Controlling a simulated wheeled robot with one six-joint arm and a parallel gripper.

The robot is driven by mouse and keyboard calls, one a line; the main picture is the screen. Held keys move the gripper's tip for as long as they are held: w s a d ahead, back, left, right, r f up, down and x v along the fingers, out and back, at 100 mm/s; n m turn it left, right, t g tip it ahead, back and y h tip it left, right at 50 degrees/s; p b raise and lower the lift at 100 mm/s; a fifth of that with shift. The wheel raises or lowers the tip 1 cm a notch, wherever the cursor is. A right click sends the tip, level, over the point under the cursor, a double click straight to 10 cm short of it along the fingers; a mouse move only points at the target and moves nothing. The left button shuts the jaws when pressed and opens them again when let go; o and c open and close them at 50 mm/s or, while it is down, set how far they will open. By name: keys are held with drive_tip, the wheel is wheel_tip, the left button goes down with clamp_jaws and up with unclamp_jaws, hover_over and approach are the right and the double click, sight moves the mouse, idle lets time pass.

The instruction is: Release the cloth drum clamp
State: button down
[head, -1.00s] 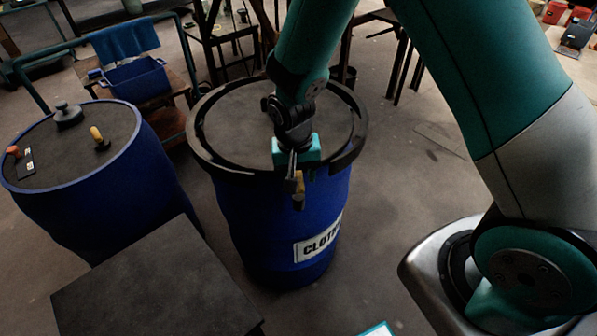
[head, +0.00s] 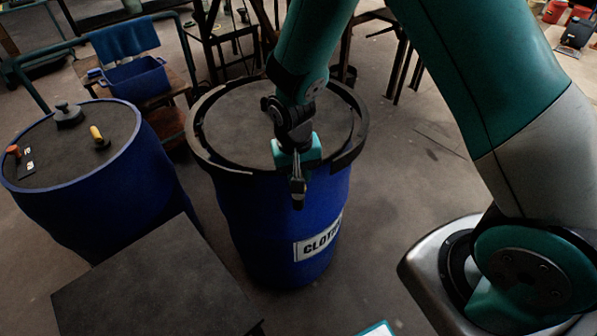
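The cloth drum (head: 237,215) is a blue barrel in the middle of the head view, with a partly visible "CLOTH" label (head: 318,242) on its front. A dark clamp ring (head: 199,150) runs around the rim of its grey top, with a break visible near the front right. My gripper (head: 298,196) points down at the front of the ring, just outside the rim and over the drum's side.
A second blue drum (head: 146,178) stands at left, with a black knob (head: 68,115), a yellow-handled item (head: 97,135) and an orange-ended item (head: 13,151) on top. A dark flat surface (head: 160,285) lies front left. A blue bin (head: 138,80) sits behind. Floor is clear right of the cloth drum.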

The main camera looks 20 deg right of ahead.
drive_tip(key=c, duration=1)
unclamp_jaws()
drive_tip(key=r, duration=1.1)
drive_tip(key=a+r+b, duration=0.1)
drive_tip(key=r, duration=0.5)
drive_tip(key=shift+w+r, duration=0.1)
drive_tip(key=shift+r, duration=0.15)
